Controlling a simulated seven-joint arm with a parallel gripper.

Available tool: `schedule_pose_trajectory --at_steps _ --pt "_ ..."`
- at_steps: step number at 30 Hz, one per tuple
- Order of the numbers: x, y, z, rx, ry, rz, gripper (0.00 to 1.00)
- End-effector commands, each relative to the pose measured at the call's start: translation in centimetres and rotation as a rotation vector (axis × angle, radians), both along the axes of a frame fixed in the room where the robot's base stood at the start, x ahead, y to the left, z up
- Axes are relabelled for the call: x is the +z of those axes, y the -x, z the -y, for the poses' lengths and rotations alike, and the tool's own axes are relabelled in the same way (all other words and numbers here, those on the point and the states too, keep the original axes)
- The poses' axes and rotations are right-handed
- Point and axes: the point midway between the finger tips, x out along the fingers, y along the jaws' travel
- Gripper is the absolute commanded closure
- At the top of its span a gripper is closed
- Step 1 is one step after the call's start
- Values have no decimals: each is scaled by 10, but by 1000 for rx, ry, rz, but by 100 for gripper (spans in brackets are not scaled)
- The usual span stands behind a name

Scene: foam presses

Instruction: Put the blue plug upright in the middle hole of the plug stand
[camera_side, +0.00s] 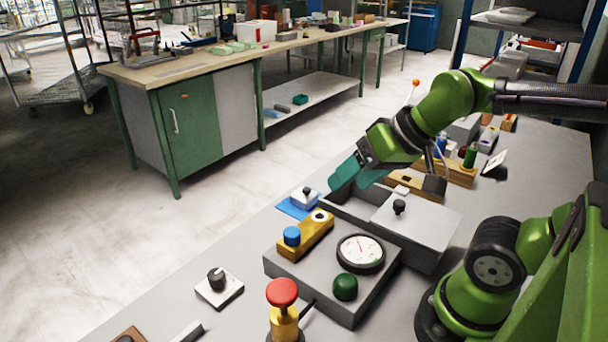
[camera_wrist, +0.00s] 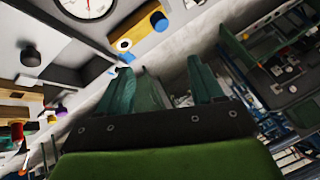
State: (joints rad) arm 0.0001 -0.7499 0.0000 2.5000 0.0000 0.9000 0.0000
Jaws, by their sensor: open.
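My gripper (camera_side: 358,174) is open and empty, with teal fingers, above the grey boxes near the bench's front edge. In the wrist view its fingers (camera_wrist: 162,78) stand apart with nothing between them. What looks like the blue plug (camera_side: 440,146) is behind my wrist in the side view, partly hidden by the arm. It seems to stand at a long wooden block (camera_side: 458,173), likely the plug stand, beside a green upright piece (camera_side: 470,156) and a red one. The block's holes are too small or hidden to tell. My gripper is well apart from it.
A grey panel (camera_side: 318,282) carries a dial gauge (camera_side: 361,252), a green dome and a yellow block with a blue knob (camera_side: 292,236). A red button (camera_side: 282,293) stands in front.

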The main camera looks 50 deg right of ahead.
Motion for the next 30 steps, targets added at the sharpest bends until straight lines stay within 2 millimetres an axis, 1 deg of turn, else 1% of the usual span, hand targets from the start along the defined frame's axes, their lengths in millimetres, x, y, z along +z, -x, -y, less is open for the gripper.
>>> schedule_pose_trajectory --at_steps 10,14,17,19,24,27,30 --pt "0 0 0 1 1 0 33" --pt "-8 -3 -5 19 1 -40 33" --pt "-9 -19 -10 56 22 -94 33" --pt "-7 -34 -16 109 59 -159 33" --pt "-4 -75 -31 286 187 -340 33" --pt "-2 -95 -37 386 259 -438 33" --pt "3 -109 -41 463 315 -510 33"
